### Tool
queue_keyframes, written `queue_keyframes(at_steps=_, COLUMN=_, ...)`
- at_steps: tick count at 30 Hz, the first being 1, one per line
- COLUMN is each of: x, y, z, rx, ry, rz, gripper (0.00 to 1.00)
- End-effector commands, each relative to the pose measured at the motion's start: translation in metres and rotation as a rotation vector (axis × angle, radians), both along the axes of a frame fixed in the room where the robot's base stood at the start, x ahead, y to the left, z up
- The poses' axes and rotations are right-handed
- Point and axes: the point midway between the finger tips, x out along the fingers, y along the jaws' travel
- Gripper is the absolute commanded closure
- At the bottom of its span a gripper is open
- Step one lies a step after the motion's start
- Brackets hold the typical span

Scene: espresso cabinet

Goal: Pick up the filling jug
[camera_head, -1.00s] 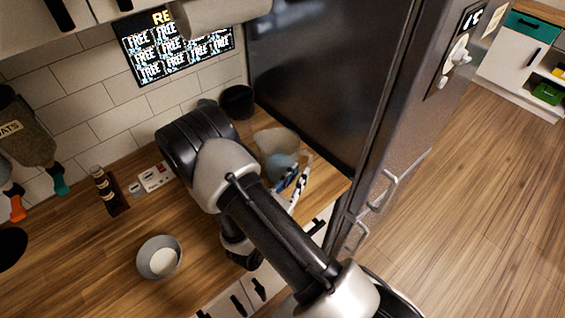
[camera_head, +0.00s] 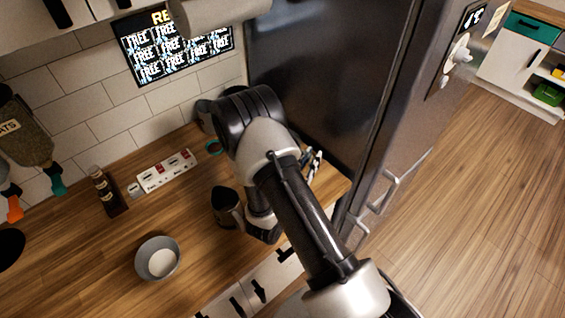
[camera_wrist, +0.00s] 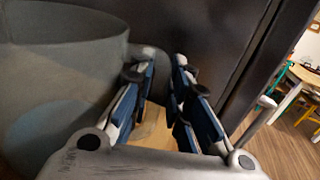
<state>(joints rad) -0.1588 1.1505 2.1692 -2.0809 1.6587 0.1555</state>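The filling jug appears to be the large, translucent grey vessel (camera_wrist: 60,75) filling the left of the wrist view, with a paler blue-grey zone low in it. In the head view my arm hides it. My gripper (camera_wrist: 166,62) has two blue-and-grey fingers, with a narrow gap between their tips. Nothing is seen held in that gap. The fingers are just right of the jug's wall; I cannot tell whether they touch it. In the head view the gripper (camera_head: 314,163) is partly hidden behind my arm, near the tall dark cabinet.
The tall dark cabinet (camera_head: 310,75) bounds the counter on the right. A dark pitcher (camera_head: 227,206) stands beside my arm. A grey bowl with white contents (camera_head: 158,259), a white switch strip (camera_head: 166,171) and a small brown bottle (camera_head: 104,185) are on the wooden counter (camera_head: 80,260).

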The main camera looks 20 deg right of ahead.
Motion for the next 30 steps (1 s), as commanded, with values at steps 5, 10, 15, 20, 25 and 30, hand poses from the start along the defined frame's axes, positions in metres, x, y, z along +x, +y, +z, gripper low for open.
queue_keyframes(at_steps=5, x=-0.0002, y=0.0002, z=-0.0001, rx=0.000, ry=0.000, rz=0.000, gripper=0.97)
queue_keyframes(at_steps=10, x=-0.0003, y=0.0003, z=-0.0002, rx=0.000, ry=0.000, rz=0.000, gripper=1.00)
queue_keyframes(at_steps=15, x=-0.0003, y=0.0004, z=-0.0002, rx=0.000, ry=0.000, rz=0.000, gripper=1.00)
queue_keyframes(at_steps=20, x=-0.0002, y=0.0004, z=0.0001, rx=0.001, ry=-0.001, rz=0.000, gripper=1.00)
queue_keyframes(at_steps=25, x=-0.0002, y=0.0004, z=0.0005, rx=0.001, ry=-0.001, rz=0.000, gripper=1.00)
queue_keyframes(at_steps=30, x=0.0000, y=0.0004, z=0.0044, rx=0.000, ry=-0.001, rz=0.000, gripper=1.00)
